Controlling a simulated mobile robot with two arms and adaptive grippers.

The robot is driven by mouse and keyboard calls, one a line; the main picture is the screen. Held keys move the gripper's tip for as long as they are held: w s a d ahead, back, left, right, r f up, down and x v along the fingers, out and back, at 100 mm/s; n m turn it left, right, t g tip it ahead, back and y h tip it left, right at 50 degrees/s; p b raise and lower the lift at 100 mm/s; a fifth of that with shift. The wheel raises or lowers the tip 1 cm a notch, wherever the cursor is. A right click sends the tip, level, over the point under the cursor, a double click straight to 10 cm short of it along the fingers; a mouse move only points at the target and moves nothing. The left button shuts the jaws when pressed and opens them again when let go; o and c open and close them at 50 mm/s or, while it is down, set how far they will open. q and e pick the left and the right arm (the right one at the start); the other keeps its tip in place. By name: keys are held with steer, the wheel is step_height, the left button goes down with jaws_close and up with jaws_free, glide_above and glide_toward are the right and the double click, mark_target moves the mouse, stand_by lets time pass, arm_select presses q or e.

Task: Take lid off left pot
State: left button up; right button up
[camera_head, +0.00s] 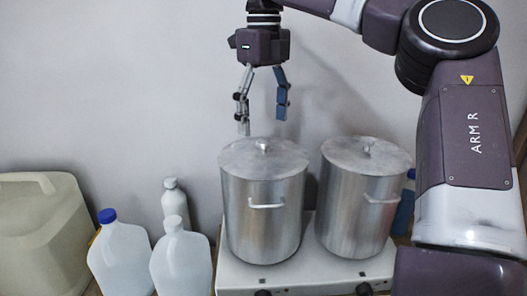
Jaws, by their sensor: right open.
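The left pot (262,220) is a tall metal pot with a side handle, standing on a white stove. Its lid (240,157) is on, with a small knob (262,146) at the middle. The right pot (350,215) stands beside it, also with its lid (366,152) on and a knob on top. My right gripper (264,124) points down above the left pot's lid, fingers apart and empty. The fingertips appear slightly above the knob; the exact gap is hard to judge. My left gripper is not in view.
The white stove (228,276) has dark knobs on its front. To the left stand a large beige canister (42,235), white jugs (120,258) with one blue cap, and a white bottle (174,200). A blue container (404,212) is partly hidden behind the right pot. A plain wall is behind.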

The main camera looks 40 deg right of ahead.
mark_target(264, 141)
steer(key=shift+s+f, duration=0.2)
steer(key=shift+f, duration=0.3)
steer(key=f, duration=0.1)
steer(key=f+p, duration=0.1)
steer(key=f, duration=0.1)
steer(key=w+f+p, duration=0.1)
steer(key=shift+d+f, duration=0.2)
steer(key=shift+d, duration=0.05)
steer(key=shift+f, duration=0.2)
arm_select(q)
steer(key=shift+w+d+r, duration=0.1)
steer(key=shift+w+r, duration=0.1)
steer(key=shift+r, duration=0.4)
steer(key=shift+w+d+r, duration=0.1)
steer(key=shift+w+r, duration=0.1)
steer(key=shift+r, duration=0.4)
arm_select(e)
steer(key=shift+s, duration=0.1)
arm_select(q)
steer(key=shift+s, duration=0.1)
arm_select(e)
steer(key=shift+a, duration=0.1)
steer(key=shift+c, duration=0.7)
steer(key=c, duration=0.7)
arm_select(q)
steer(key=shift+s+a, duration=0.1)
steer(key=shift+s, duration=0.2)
arm_select(e)
jaws_close()
